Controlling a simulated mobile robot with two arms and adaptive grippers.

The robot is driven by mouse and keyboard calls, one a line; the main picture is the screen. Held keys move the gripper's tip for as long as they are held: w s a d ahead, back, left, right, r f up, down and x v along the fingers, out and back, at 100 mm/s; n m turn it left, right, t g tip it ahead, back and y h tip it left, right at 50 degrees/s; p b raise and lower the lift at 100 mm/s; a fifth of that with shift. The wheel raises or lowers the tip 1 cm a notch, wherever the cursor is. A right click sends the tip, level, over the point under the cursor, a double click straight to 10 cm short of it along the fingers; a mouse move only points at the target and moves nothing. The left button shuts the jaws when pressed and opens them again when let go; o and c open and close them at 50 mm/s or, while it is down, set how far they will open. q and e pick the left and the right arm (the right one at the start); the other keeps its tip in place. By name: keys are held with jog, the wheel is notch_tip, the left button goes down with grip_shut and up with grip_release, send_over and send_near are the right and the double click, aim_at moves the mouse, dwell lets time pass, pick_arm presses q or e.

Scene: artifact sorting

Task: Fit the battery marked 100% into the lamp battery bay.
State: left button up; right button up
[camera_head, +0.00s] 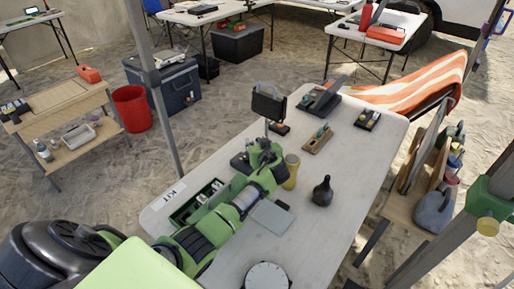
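My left arm reaches in from the lower left over the white table (320,225). Its gripper (266,146) is near the table's middle, and its fingers are too small and overlapped to show whether they are open or shut. A dark boxy lamp-like object (268,104) with a handle and a pale stem shows just above the gripper. I cannot tell whether they touch. No battery bay can be made out. No battery marked 100% can be read. A green tray (183,213) with small items lies partly hidden by my arm, by a KIT label. My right gripper is not in view.
A yellow cylinder (291,171) and a dark bottle (322,191) stand right of my arm. A wooden holder (317,140), a grey flat piece (272,216) and a round white dial (267,277) are also on the table. A tent pole (152,85) rises at its left.

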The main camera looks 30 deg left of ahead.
pick_arm(q)
grip_shut()
jog(key=shift+r, duration=0.1)
